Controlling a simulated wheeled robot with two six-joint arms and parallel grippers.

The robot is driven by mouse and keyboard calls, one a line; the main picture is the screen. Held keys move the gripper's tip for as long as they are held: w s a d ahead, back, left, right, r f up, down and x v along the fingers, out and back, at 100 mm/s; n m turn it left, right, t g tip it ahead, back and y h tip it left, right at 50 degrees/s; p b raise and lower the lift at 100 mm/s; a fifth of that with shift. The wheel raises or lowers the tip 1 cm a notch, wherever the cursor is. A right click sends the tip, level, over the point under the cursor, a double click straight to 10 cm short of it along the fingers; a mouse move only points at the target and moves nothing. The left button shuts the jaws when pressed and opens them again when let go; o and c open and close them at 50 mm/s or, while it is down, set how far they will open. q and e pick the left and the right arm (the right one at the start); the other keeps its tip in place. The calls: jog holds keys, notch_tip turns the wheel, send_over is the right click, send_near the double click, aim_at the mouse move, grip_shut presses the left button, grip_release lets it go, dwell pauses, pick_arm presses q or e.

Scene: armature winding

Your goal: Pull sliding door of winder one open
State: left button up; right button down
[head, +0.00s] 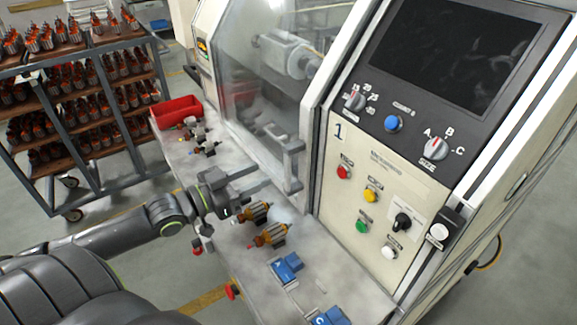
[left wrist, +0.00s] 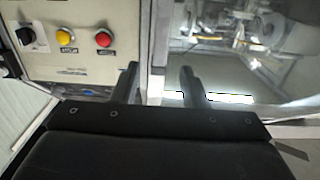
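Winder one has a clear sliding door (head: 255,90) with a grey vertical handle (head: 293,165) at its right edge. The door is shut against the panel marked "1" (head: 338,130). My left gripper (head: 268,178) is open, just left of the handle, with its fingers pointing towards it. In the left wrist view, the two dark fingers (left wrist: 158,80) stand apart, with the pale door edge (left wrist: 157,45) behind the gap between them. I cannot tell whether either finger touches the handle. My right gripper is not in view.
On the ledge (head: 195,165) below the door are a red bin (head: 176,111), several armatures (head: 268,235) and blue blocks (head: 287,267). A rack of armatures (head: 80,95) stands at the left. The control panel (head: 380,190) has buttons and knobs right of the door.

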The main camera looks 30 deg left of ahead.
aim_at(285, 162)
pick_arm(q)
jog(key=b+x, duration=0.4)
jog(key=x, duration=0.3)
jog(key=shift+w+d+f+b, duration=0.1)
jog(key=shift+w+f+b, duration=0.05)
jog(key=shift+w+b, duration=0.15)
jog(key=shift+w+d+b, duration=0.3)
jog(key=shift+w+b, duration=0.1)
jog(key=shift+w, duration=0.25)
grip_shut()
